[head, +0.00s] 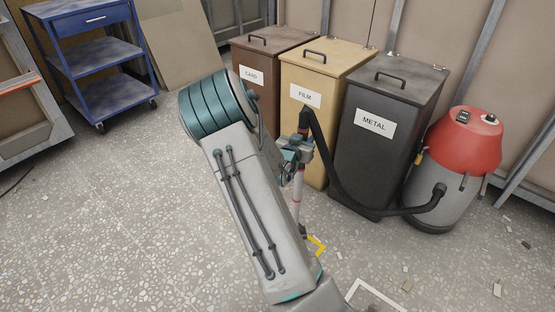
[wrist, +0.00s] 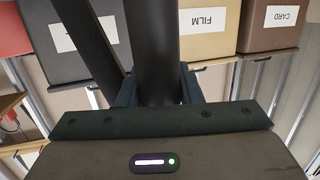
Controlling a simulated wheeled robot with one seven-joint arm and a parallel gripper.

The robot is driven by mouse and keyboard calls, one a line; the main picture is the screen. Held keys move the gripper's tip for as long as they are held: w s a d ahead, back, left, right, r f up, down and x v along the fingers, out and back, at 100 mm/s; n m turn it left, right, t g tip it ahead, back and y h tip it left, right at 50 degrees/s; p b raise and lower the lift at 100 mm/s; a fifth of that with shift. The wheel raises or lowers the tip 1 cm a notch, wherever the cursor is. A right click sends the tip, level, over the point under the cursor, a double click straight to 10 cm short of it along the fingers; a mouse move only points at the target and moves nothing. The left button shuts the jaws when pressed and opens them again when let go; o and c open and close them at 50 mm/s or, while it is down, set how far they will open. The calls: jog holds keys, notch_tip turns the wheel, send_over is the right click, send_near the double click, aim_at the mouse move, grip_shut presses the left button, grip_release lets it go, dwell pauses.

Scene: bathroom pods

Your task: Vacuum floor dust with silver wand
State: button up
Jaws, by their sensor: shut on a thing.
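My gripper (head: 297,150) is shut on the silver wand (head: 297,188), partly hidden behind my arm. The wand hangs steeply down toward the floor, and its lower end is hidden by my arm. In the wrist view the wand's dark upper tube (wrist: 153,50) stands between the fingers. A black hose (head: 345,190) runs from the wand's top down and right to the vacuum (head: 468,150), a grey drum with a red lid. Small chips of debris (head: 407,286) lie on the speckled floor at the lower right. Fine dust cannot be told from the floor's pattern.
Brown CARD (head: 262,95), tan FILM (head: 325,75) and dark METAL (head: 385,160) bins stand along the back wall, left of the vacuum. A blue trolley (head: 92,50) stands at back left. A white floor marking (head: 372,290) is at the bottom. The left floor is open.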

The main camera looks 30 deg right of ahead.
aim_at(304, 130)
jog(key=shift+r+p, duration=0.75)
jog(key=shift+r, duration=0.95)
